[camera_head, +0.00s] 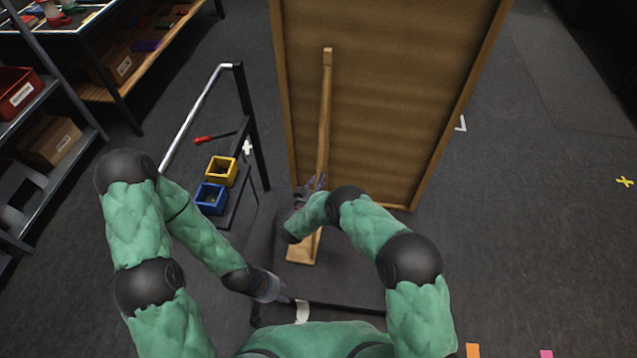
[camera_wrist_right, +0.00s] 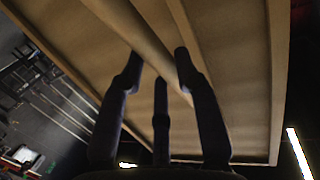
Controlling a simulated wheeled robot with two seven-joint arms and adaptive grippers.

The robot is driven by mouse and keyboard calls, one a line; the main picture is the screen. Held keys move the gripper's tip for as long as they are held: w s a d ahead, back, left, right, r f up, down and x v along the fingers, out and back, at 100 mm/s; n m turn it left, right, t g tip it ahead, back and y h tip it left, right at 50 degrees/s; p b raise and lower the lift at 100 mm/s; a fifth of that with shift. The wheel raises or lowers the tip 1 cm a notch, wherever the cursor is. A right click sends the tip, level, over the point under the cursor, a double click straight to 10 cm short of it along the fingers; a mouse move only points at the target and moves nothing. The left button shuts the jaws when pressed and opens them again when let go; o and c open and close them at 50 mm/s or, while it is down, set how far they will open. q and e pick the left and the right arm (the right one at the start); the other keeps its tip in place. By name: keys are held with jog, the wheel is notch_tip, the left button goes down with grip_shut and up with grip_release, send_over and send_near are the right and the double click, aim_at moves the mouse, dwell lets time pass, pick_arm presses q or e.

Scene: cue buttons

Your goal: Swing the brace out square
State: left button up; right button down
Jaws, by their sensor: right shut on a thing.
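A large brown framed panel (camera_head: 400,90) stands upright in front of me. The brace (camera_head: 325,110) is a long wooden bar on the panel's near face. Its top end is high on the panel, and its wider foot (camera_head: 303,250) extends below the panel's lower edge toward me. My right gripper (camera_head: 310,186) is shut on the brace around its lower half. In the right wrist view the dark fingers (camera_wrist_right: 160,75) straddle the brace (camera_wrist_right: 135,30). My left gripper (camera_head: 287,298) is low and apart from the brace; its fingers are too small to read.
A cart with a silver handle (camera_head: 195,112) stands left of the panel. It carries a yellow bin (camera_head: 221,171), a blue bin (camera_head: 210,198) and a red-handled tool (camera_head: 210,137). Shelves with boxes line the far left.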

jog(key=shift+w+a+r, duration=0.25)
jog(key=shift+w+a, duration=0.1)
jog(key=shift+a, duration=0.15)
jog(key=c, duration=1.3)
grip_release()
jog(key=o, duration=0.4)
jog(key=shift+w, duration=0.15)
jog(key=shift+w+r, duration=0.1)
jog(key=f+v, duration=0.1)
jog(key=v, duration=0.6)
jog(key=shift+s, duration=0.6)
